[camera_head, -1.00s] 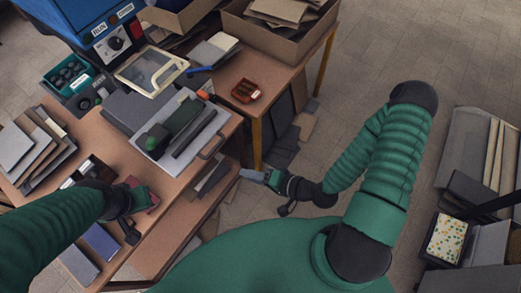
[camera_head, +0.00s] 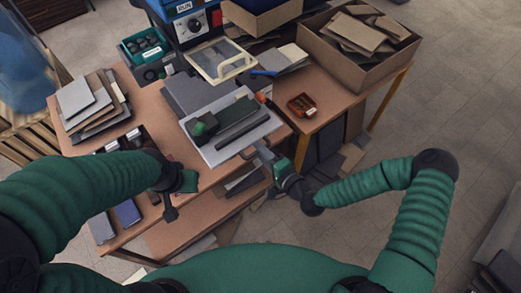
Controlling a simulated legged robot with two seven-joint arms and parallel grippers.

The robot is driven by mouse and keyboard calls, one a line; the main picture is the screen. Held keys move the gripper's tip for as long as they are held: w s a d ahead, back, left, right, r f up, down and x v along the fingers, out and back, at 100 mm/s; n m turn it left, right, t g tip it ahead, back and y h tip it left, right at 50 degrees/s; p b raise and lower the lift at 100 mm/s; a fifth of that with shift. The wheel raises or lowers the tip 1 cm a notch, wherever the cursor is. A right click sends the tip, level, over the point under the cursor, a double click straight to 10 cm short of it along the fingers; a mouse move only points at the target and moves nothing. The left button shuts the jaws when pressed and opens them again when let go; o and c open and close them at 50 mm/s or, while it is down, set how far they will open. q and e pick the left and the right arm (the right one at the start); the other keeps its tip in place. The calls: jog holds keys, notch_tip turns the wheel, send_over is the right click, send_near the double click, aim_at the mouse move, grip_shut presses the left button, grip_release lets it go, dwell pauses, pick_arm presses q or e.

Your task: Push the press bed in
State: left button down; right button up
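The press bed (camera_head: 210,154) is a light grey plate sticking out toward me from the front of the blue press (camera_head: 190,27). A dark bar and a dark block with a green part lie on it. A grey bar handle (camera_head: 247,152) is at its front right edge. My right gripper (camera_head: 263,150) is at this handle, its fingertips beside or touching it; I cannot tell whether they close around it. My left gripper (camera_head: 188,181) is over the table's front edge, left of and nearer than the bed, apart from it. Its finger opening is unclear.
A clear guard with a cream frame (camera_head: 250,67) is above the dark press base (camera_head: 190,92). A stack of grey and brown sheets (camera_head: 84,97) is on the left. A small brown tray (camera_head: 301,105) and a cardboard box (camera_head: 372,70) are on the right. Floor is open at right.

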jog(key=shift+w+a, duration=0.25)
jog(key=shift+a, duration=0.65)
jog(key=shift+c, duration=0.3)
jog(key=shift+d, duration=0.35)
grip_shut()
jog(key=shift+f, duration=0.1)
jog(key=shift+s+f, duration=0.1)
